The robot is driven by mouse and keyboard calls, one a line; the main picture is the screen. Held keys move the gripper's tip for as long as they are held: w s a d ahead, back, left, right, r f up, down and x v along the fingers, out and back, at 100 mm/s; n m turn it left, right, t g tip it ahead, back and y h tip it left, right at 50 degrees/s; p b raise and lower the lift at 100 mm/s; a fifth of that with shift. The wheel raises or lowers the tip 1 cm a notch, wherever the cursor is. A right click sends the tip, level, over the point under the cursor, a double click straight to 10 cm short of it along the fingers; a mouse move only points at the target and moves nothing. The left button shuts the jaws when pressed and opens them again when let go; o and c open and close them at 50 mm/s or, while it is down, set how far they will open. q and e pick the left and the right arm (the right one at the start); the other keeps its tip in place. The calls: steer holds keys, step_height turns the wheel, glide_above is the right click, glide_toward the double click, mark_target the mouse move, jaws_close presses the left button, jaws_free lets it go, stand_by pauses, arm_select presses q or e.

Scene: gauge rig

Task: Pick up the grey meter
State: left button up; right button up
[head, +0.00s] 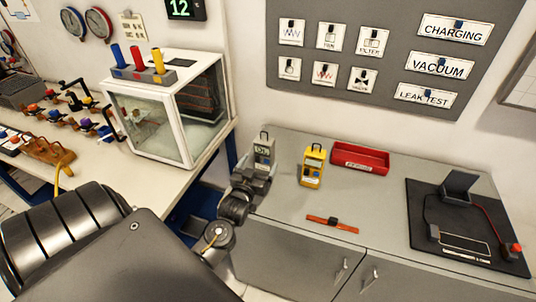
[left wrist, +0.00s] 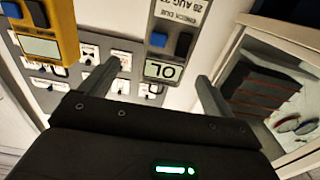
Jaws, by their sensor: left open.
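The grey meter (head: 264,148) stands upright on the grey cabinet top, with a loop handle on top. In the left wrist view the grey meter (left wrist: 166,68) appears upside down, with "OL" on its display. My left gripper (head: 258,174) is at the meter's lower front in the head view and covers part of it. In the left wrist view its open fingers (left wrist: 155,85) lie one on each side of the display. I cannot tell whether they touch the meter. My right gripper is not in view.
A yellow meter (head: 312,167) stands close to the right; it also shows in the left wrist view (left wrist: 42,30). A red tray (head: 360,158) and an orange strap-like item (head: 333,224) are on the cabinet top. A glass-sided box (head: 150,139) stands left. A black mat (head: 418,215) lies right.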

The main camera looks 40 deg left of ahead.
mark_target(263, 152)
arm_select(q)
steer(key=x, duration=0.3)
steer(key=shift+w+a+p, duration=0.3)
steer(key=shift+a+p, duration=0.05)
steer(key=shift+a, duration=0.05)
steer(key=shift+w+a, duration=0.1)
steer(key=shift+w, duration=0.3)
steer(key=shift+w+a+r+p, duration=0.15)
steer(key=shift+w+r+p, duration=0.1)
steer(key=shift+w+p, duration=0.1)
steer(key=p+x, duration=0.1)
steer(key=x, duration=0.2)
steer(key=shift+w+a, duration=0.2)
steer(key=shift+a, duration=0.1)
steer(key=shift+w+a+f, duration=0.1)
steer(key=shift+w+f, duration=0.05)
steer(key=shift+w, duration=0.2)
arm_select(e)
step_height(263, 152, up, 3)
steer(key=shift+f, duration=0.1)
arm_select(q)
steer(key=c, duration=1.4)
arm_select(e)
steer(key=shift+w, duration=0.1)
